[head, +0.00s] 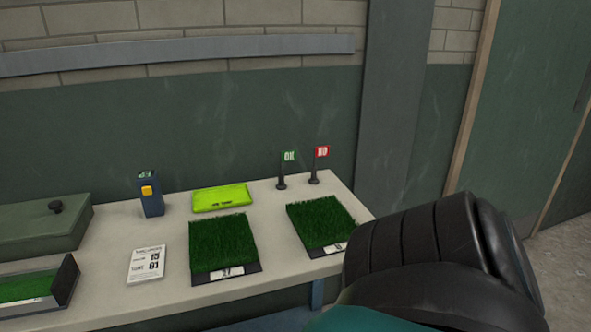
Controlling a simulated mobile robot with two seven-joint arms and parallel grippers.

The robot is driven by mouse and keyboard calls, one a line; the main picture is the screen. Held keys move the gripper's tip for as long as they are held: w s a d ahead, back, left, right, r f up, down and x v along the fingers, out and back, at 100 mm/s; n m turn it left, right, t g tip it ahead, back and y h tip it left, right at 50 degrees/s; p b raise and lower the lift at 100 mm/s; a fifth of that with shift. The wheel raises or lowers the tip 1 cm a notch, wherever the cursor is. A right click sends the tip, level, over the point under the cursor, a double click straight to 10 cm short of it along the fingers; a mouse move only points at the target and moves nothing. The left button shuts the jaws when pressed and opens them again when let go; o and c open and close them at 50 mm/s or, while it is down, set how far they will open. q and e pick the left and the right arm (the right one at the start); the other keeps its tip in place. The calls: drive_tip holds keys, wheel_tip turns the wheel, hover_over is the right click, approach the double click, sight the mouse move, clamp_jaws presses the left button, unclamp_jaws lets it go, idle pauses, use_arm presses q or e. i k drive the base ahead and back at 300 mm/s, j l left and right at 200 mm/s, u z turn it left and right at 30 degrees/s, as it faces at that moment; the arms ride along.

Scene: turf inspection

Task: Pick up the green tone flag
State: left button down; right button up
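The green tone flag (289,157) reads "OK" and stands upright on a thin dark pole with a small base. It is at the back of the bench (285,288), toward its right end. A red flag (322,152) reading "NO" stands just to its right on a similar pole. A thick black and teal part of my arm fills the lower right, in front of the bench's right end. Neither gripper shows in the head view, and nothing touches the flags.
Two turf samples (222,242) (320,222) lie in front of the flags. A lime pad (221,197), a blue device (151,194), a printed card (146,264), a green case (40,228) and a turf tray (62,287) are further left. The wall is close behind.

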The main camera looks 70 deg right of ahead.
sight(286, 156)
drive_tip(key=z, duration=2.05)
